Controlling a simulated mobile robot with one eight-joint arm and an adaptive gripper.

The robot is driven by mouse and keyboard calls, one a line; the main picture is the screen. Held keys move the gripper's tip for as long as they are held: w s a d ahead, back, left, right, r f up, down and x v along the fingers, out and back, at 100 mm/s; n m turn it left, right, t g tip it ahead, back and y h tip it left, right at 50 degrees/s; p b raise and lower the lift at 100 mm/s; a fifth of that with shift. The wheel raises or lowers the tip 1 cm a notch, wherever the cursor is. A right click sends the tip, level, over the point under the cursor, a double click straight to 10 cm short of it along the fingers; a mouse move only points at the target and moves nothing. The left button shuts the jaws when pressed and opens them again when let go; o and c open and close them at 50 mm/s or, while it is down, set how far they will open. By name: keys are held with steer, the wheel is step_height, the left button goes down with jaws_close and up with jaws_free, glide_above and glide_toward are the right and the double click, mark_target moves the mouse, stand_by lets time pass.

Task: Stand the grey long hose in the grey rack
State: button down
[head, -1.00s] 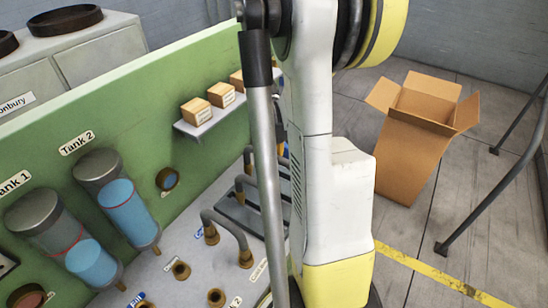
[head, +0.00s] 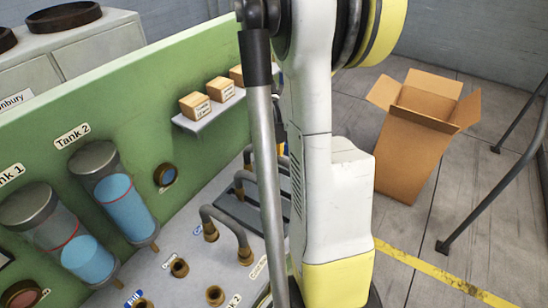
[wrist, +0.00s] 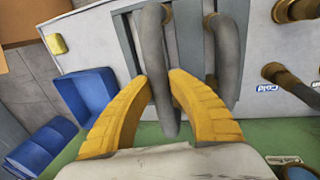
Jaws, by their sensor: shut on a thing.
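In the wrist view, my gripper (wrist: 158,80) has its two yellow fingers closed around a grey hose (wrist: 158,50), which runs lengthwise between them. Another bent grey hose (wrist: 225,60) is just to the right, apart from the fingers. Both are over the grey rack (wrist: 122,32), a slotted panel. I cannot tell whether the held hose touches the rack. In the head view, the rack (head: 232,205) is partly hidden behind my arm, with grey hoses (head: 245,180) at it. My gripper is hidden there.
A bent grey hose (head: 228,222) with brass ends stands in front of the rack, near brass sockets (head: 180,267). The green panel (head: 120,105) carries tanks and a shelf (head: 212,113) of small boxes. Blue bins (wrist: 86,95) show at left in the wrist view. A cardboard box (head: 410,150) stands right.

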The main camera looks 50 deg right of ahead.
steer(key=shift+f+b, duration=0.85)
steer(key=shift+f, duration=0.1)
steer(key=c, duration=1.2)
jaws_free()
steer(key=shift+r, duration=0.1)
steer(key=r, duration=0.4)
steer(key=a+r, duration=0.1)
steer(key=r, duration=0.2)
steer(key=a+r, duration=0.1)
steer(key=r, duration=0.3)
steer(key=shift+s+a+r, duration=0.1)
steer(key=shift+a+r, duration=0.05)
steer(key=shift+r, duration=0.2)
